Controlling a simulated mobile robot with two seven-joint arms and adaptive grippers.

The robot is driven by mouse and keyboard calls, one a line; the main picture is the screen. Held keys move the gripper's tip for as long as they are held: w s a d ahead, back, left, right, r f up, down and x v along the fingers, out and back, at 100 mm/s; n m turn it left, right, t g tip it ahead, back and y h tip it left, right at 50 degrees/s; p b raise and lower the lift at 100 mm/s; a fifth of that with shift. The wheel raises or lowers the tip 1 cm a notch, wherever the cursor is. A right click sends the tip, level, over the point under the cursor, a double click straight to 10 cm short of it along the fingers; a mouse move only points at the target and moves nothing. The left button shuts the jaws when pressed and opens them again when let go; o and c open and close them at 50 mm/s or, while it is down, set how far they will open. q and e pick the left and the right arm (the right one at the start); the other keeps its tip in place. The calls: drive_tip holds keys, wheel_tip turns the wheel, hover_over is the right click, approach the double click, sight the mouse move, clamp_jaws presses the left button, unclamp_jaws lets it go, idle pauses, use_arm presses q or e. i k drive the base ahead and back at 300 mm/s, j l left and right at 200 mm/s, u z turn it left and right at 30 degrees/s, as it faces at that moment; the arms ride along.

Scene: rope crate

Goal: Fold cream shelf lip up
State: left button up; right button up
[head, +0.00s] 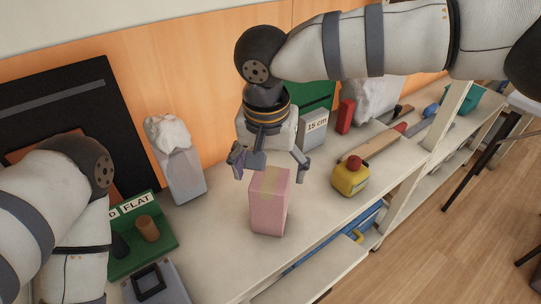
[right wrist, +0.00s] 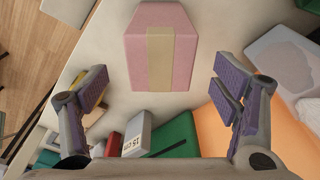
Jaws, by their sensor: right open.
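The cream shelf (head: 225,250) runs diagonally from bottom left to upper right. A flat cream panel (head: 322,272) juts out below its front edge, bottom centre; it may be the lip, and I cannot tell how it is hinged. My right gripper (head: 268,166) is open and empty, pointing down over the shelf just behind the pink box (head: 268,208). In the right wrist view the pink box (right wrist: 160,47) with its tan band lies beyond the spread fingers (right wrist: 164,88). My left arm shows at the left, its gripper out of view.
A yellow can (head: 350,178) with a red cap stands near the front edge. Blue items (head: 335,235) lie below the edge.

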sight(312, 281)
drive_tip(key=k+l, duration=0.8)
drive_tip(key=l, duration=0.1)
